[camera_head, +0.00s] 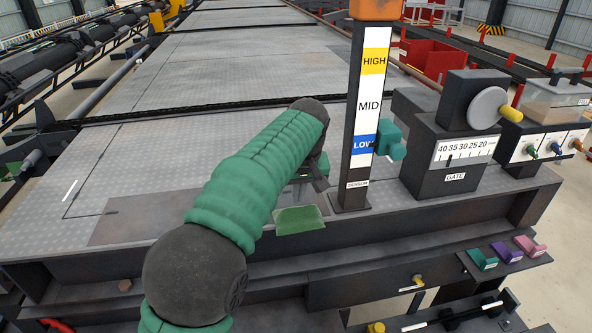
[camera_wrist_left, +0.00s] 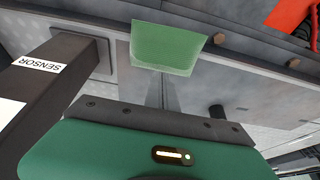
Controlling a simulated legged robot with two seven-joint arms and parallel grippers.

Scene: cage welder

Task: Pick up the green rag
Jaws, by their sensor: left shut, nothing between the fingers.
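The green rag (camera_head: 299,219) is a small flat piece at the front edge of the grey metal deck, left of the sensor post's foot. In the left wrist view the rag (camera_wrist_left: 167,47) shows whole near the top, lying across the edge. My left gripper (camera_head: 320,184) is just above and behind the rag in the head view, partly hidden by my own green-sleeved arm. It is shut and empty, apart from the rag. My right gripper is not in view.
The sensor post (camera_head: 360,120) with HIGH, MID and LOW bands stands close right of my left gripper. A gate gauge box (camera_head: 440,165) stands further right. Coloured hooks (camera_head: 505,250) sit lower right. The deck (camera_head: 120,165) to the left is clear.

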